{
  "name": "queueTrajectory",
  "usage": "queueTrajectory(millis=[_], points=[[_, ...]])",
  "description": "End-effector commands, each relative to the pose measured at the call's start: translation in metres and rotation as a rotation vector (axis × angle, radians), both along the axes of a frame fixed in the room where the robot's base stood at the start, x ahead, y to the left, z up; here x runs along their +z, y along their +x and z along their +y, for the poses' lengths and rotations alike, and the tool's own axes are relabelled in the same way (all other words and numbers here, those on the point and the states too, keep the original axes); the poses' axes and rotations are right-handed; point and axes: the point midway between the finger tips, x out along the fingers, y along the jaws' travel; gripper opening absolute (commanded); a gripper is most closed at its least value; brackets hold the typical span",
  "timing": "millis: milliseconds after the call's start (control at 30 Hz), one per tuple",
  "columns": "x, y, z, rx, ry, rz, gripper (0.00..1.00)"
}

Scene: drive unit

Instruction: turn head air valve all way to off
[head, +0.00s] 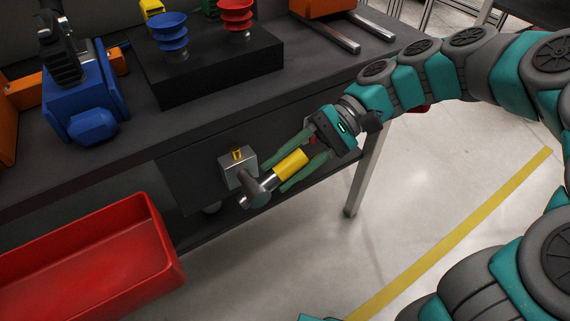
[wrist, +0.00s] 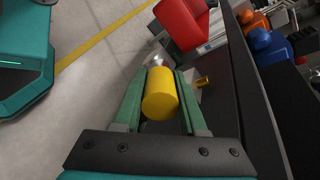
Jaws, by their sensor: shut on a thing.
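The head air valve is a grey metal block (head: 237,171) on the dark front panel below the table top, with a grey round hub (head: 254,195) and a yellow handle (head: 291,164). The handle points up and to the right in the head view. My gripper (head: 293,168) has its two green fingers on either side of the yellow handle. In the wrist view the yellow handle (wrist: 160,98) sits between the fingers, its end facing the camera. My gripper is shut on it. The far side of the hub is hidden.
A red bin (head: 150,245) stands at the lower left. The dark table (head: 120,175) carries a blue machine part (head: 88,100) and a black block (head: 215,75) with blue and red suction cups. A table leg (head: 360,170) stands right of the valve. The floor at right is clear.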

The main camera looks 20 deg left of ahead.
Motion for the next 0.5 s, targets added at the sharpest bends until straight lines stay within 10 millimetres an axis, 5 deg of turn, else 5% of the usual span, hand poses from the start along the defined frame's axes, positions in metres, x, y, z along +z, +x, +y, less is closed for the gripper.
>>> queueTrajectory(millis=[267,300,500], points=[[-0.0008,0.0007,0.0001,-0.002,-0.002,-0.002,0.0],[-0.0008,0.0006,0.0001,-0.002,-0.002,-0.002,0.44],[-0.0005,0.0001,0.0,0.0,-0.002,0.0,0.67]])
